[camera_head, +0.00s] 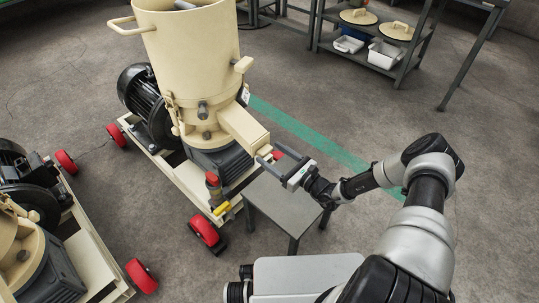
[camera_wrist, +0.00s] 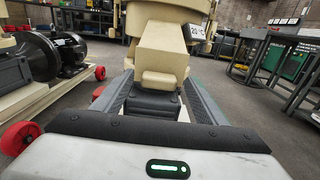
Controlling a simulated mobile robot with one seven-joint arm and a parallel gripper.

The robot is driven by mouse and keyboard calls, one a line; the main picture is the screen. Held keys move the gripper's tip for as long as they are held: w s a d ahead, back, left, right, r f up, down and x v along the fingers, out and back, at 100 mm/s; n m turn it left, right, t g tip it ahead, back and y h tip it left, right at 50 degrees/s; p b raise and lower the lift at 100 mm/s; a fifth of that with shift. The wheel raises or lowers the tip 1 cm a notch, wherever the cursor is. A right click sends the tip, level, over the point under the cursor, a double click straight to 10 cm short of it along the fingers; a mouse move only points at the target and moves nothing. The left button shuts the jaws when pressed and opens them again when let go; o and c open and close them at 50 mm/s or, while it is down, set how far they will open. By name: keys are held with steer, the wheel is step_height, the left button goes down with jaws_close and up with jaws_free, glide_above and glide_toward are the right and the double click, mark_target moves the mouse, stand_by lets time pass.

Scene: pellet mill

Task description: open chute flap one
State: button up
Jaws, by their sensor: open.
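A cream pellet mill (camera_head: 198,50) stands at the upper centre of the head view. Its boxy chute (camera_head: 240,128) slopes down to the right. A cream flap (camera_head: 263,146) is at the chute's lower end and appears closed; in the wrist view the flap (camera_wrist: 158,81) is straight ahead. No number shows on it. My gripper (camera_head: 269,154) is open and empty at the chute's end. In the wrist view its two dark fingers (camera_wrist: 155,88) point forward, one on each side of the flap's line. I cannot tell whether they touch it.
A small grey table (camera_head: 283,207) stands below my gripper. A second mill (camera_head: 35,250) is at the lower left. Red wheels (camera_head: 207,232) stick out near the mill's base. A shelf (camera_head: 375,62) with lids and bins is at the back right. The floor at right is clear.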

steer(key=shift+x, duration=0.9)
steer(key=shift+c, duration=0.5)
steer(key=c, duration=1.4)
